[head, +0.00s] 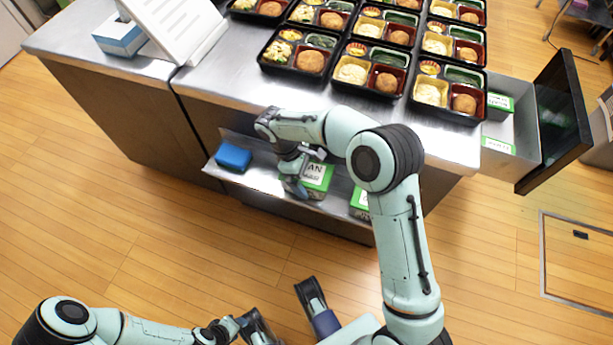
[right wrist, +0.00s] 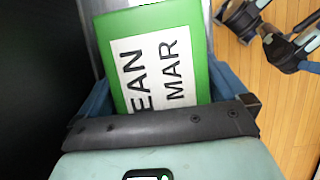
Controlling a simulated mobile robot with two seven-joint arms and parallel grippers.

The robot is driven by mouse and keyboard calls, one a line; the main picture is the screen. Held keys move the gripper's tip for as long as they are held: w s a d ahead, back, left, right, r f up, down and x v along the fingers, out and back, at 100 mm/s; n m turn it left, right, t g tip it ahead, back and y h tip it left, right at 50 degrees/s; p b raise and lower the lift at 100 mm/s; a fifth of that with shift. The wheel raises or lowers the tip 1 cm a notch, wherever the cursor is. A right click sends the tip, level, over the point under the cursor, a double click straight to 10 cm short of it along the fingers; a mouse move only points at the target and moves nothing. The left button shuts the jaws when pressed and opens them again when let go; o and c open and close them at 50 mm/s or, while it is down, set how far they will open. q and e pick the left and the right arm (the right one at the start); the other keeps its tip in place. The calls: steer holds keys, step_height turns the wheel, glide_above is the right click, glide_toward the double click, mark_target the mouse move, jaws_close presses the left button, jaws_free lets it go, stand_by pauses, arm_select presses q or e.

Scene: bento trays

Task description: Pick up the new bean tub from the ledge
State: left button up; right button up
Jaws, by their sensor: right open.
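The bean tub (head: 318,180) has a green lid and a white label reading "EAN" and "MAR", partly cut off. It sits on the low metal ledge (head: 270,183) at the counter's front, and its lid also shows in the right wrist view (right wrist: 119,65). My right gripper (head: 303,172) is at the tub, reaching down over the ledge. In the right wrist view its blue fingers stand on either side of the tub, open; contact cannot be told. My left gripper (head: 284,308) is open and empty, low over the floor, away from the ledge.
A second green-lidded tub (head: 358,203) is to the right on the ledge, partly behind my arm. A blue block (head: 233,157) lies at the left. Several bento trays (head: 297,70) cover the countertop. An open drawer (head: 525,125) with green-labelled tubs juts out at the right.

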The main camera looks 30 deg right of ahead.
steer(key=shift+f, duration=0.25)
steer(key=c, duration=0.9)
steer(key=shift+r, duration=0.1)
